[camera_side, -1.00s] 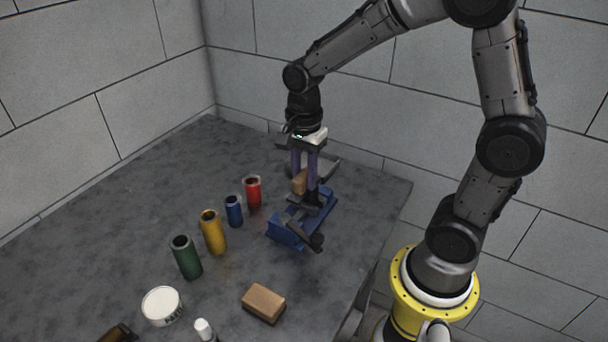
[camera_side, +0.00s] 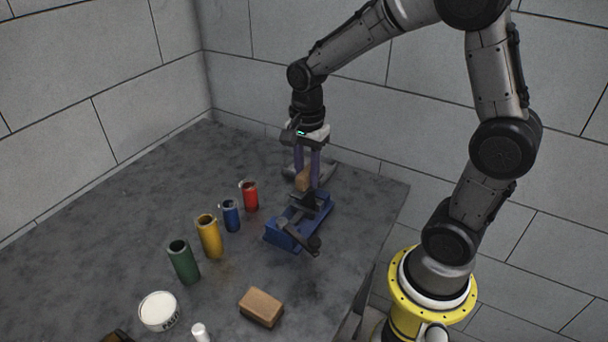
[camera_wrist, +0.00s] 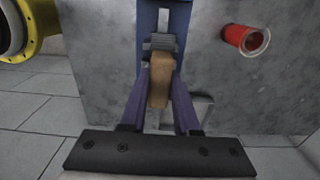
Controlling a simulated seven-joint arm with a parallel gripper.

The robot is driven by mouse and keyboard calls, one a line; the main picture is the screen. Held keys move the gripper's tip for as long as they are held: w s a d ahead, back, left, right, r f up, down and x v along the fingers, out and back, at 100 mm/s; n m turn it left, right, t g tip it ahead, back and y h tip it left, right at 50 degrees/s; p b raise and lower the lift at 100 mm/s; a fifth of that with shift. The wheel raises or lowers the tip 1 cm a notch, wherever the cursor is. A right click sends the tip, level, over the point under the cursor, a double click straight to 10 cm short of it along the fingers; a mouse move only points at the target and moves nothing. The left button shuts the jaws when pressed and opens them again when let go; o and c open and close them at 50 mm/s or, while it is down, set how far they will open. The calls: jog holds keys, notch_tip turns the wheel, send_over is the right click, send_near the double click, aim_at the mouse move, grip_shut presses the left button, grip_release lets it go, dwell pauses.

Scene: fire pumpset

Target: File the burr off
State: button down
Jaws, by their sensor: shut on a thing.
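My gripper (camera_side: 307,186) has two purple fingers and is shut on a tan block-like piece (camera_side: 302,181), which also shows between the fingers in the wrist view (camera_wrist: 160,82). The piece may be a tool's handle; its far end is hidden. It is held just above or against the far end of the blue vise (camera_side: 284,238); I cannot tell whether they touch. In the wrist view, the vise (camera_wrist: 148,18) lies straight beyond the held piece, with its grey jaw (camera_wrist: 160,42) close to it. I cannot make out a burr.
Red (camera_side: 249,196), blue (camera_side: 230,215), yellow (camera_side: 209,237) and green (camera_side: 183,262) cylinders stand in a row left of the vise. A tan block (camera_side: 262,307), a white tub (camera_side: 158,311) and a white-capped bottle (camera_side: 200,333) are nearer. The table's left half is mostly clear.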

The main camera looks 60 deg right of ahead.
jog(key=shift+d, duration=1.7)
jog(key=shift+a, duration=3.05)
jog(key=shift+d, duration=0.2)
jog(key=shift+d, duration=2.85)
jog(key=shift+a, duration=0.15)
jog(key=shift+a, duration=2.9)
